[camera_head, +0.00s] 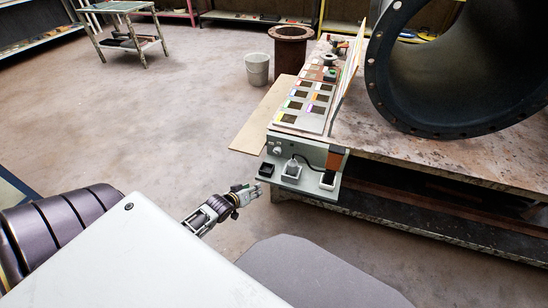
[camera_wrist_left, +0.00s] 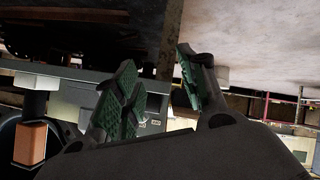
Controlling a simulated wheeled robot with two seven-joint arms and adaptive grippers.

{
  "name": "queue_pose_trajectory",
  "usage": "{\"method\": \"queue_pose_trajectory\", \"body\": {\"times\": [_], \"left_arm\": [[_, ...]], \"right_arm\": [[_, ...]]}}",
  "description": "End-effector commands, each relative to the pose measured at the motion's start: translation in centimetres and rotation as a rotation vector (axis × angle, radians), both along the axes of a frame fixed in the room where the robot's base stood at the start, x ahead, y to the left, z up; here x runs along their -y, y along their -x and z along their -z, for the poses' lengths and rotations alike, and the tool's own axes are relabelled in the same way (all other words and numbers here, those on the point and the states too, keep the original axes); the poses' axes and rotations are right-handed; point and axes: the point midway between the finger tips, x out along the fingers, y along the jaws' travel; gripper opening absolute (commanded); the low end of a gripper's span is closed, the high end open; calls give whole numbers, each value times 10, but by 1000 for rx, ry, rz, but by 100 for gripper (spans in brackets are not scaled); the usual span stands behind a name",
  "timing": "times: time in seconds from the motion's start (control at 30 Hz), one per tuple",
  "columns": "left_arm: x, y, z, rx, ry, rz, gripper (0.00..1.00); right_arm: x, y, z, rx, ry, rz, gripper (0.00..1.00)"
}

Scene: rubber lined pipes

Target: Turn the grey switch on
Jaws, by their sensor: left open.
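A grey switch panel (camera_head: 310,155) stands at the near corner of the workbench. On its ledge sit a black box (camera_head: 265,169), a light-grey block (camera_head: 292,168) and a black-and-white block (camera_head: 328,180) with a black cable. I cannot tell for sure which is the grey switch, or its position. My left gripper (camera_head: 255,189) is just below and left of the ledge, with a small gap to it. In the left wrist view its green-padded fingers (camera_wrist_left: 156,84) are apart with nothing between them. Part of the panel (camera_wrist_left: 75,90) shows behind them. My right gripper is out of view.
A large dark pipe (camera_head: 455,70) lies on the rusty workbench (camera_head: 430,160). Coloured sample tiles (camera_head: 308,98) are on a board behind the panel. A bucket (camera_head: 257,69) and a rusty flanged pipe (camera_head: 291,48) stand beyond.

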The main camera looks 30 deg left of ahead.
Motion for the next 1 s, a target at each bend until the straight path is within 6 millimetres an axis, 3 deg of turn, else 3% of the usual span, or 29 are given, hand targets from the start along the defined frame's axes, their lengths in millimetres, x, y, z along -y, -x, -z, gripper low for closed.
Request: {"method": "queue_pose_trajectory", "body": {"times": [0.3, 0.5, 1.0], "left_arm": [[-6, -32, -79, 211, 143, -34, 42], [-3, -40, -112, 286, 206, -33, 42], [-2, -42, -120, 301, 220, -32, 42]], "right_arm": [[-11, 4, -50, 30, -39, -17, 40], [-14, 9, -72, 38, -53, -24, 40], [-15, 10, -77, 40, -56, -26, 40]]}}
